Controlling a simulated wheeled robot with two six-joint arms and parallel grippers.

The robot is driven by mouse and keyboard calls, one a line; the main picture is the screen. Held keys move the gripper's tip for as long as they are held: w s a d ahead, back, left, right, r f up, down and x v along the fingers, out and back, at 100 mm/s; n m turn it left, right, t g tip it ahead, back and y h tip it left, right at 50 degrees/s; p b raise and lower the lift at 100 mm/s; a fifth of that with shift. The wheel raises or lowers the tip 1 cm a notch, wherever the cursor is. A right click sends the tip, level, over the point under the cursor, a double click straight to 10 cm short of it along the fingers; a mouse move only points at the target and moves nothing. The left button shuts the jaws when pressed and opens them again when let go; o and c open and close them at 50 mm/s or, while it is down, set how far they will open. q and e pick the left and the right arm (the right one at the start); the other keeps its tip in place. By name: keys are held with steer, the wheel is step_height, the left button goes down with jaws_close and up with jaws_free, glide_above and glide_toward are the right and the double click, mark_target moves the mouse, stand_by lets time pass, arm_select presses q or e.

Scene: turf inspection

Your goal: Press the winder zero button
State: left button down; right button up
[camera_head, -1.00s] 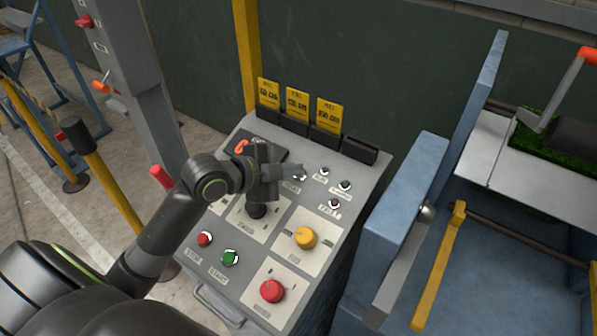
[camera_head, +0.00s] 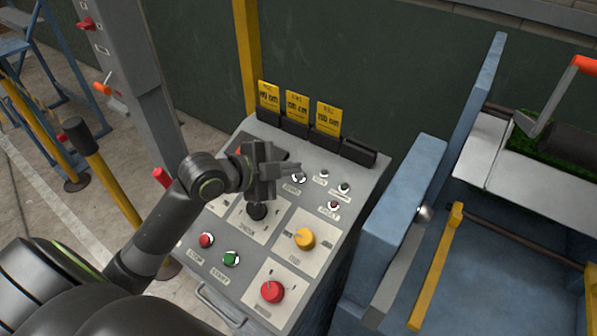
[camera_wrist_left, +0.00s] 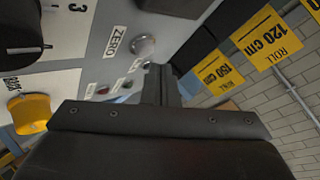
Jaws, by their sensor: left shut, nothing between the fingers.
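The zero button (camera_wrist_left: 143,47) is a pale round button beside the ZERO label (camera_wrist_left: 117,42) in the left wrist view. In the head view it is the small button (camera_head: 299,179) at the upper middle of the grey control panel (camera_head: 335,248). My left gripper (camera_head: 296,168) is shut and empty, its fingertips just above and beside this button. In the left wrist view the fingertips (camera_wrist_left: 160,75) are close to the button, at its lower right. I cannot tell whether they touch it. My right gripper is not in view.
Other small buttons (camera_head: 344,188) lie right of the zero button. A black knob (camera_head: 257,211), yellow knob (camera_head: 305,238), red knob (camera_head: 271,291) and green button (camera_head: 230,258) sit lower on the panel. Yellow cards (camera_head: 297,105) stand behind. A blue machine frame (camera_head: 410,205) is at the right.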

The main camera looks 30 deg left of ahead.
arm_select(q)
steer(key=r+p, duration=0.1)
steer(key=s+r+p, duration=0.1)
steer(key=r+p, duration=0.2)
steer(key=shift+s+a+r, duration=0.15)
steer(key=shift+s+r, duration=0.2)
steer(key=shift+r, duration=0.05)
stand_by(0.8)
